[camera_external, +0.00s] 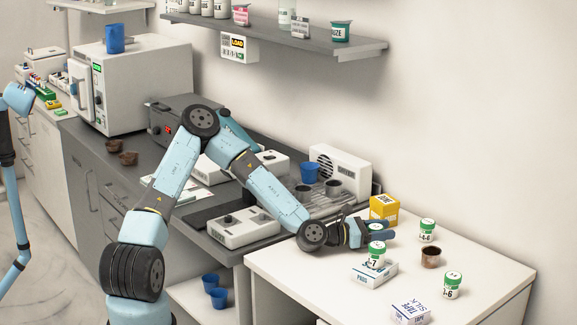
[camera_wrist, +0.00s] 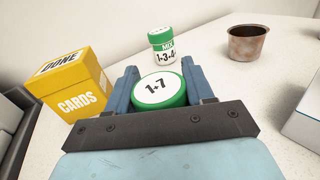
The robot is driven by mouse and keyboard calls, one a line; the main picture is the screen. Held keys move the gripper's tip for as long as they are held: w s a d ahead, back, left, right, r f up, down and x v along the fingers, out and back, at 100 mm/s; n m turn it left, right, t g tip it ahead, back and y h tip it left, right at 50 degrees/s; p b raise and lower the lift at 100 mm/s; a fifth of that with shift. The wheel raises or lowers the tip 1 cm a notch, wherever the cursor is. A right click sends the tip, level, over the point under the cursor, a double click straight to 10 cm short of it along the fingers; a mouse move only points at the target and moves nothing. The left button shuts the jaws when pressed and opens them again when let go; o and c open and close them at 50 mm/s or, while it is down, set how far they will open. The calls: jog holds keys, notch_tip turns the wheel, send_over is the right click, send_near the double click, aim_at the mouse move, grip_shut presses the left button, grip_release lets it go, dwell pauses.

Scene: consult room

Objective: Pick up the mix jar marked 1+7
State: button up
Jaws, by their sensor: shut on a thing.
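The mix jar marked 1+7 (camera_wrist: 158,90) has a green lid rim and a white top with its label; it sits between the fingers of my gripper (camera_wrist: 160,88) in the wrist view. The fingers are shut on it from both sides. In the external view the jar (camera_external: 376,259) appears just above or at the back of a white box (camera_external: 374,275), near my gripper (camera_external: 376,236). I cannot tell whether it touches the box. My gripper hides the lower part of the jar in the wrist view.
Another green-lidded mix jar (camera_external: 427,231), a brown cup (camera_external: 431,257) and a jar ending in 6 (camera_external: 453,285) stand on the white table (camera_external: 480,255). A yellow card box (camera_external: 384,208) stands behind my gripper. A silk tape box (camera_external: 410,309) lies near the front.

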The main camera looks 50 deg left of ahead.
jog(key=shift+c, duration=1.1)
